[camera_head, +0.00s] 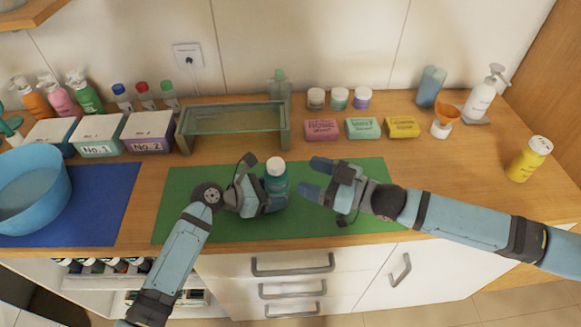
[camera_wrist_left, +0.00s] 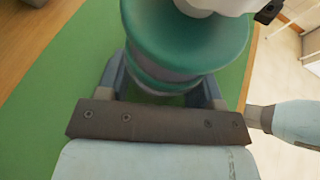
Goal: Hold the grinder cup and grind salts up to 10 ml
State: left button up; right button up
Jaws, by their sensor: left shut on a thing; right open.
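The grinder cup (camera_head: 276,181), teal with a white top, stands upright on the green mat (camera_head: 225,232). My left gripper (camera_head: 271,198) is shut on its body from the left. In the left wrist view the teal grinder cup (camera_wrist_left: 185,50) fills the space between the fingers, and its white top is cut off by the upper edge. My right gripper (camera_head: 312,178) is open and empty on the right side of the cup, with a gap between them. Any scale or salt level in the cup cannot be made out.
A glass-topped stand (camera_head: 235,119) is behind the cup. Pink (camera_head: 321,130), mint (camera_head: 362,128) and yellow (camera_head: 402,126) soap boxes lie behind my right gripper. A blue bowl (camera_head: 30,190) stands on a blue mat at left. A yellow bottle (camera_head: 530,158) stands at right.

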jog(key=shift+v, duration=1.6)
pick_arm(q)
jog(key=o, duration=1.1)
jog(key=shift+a, duration=0.1)
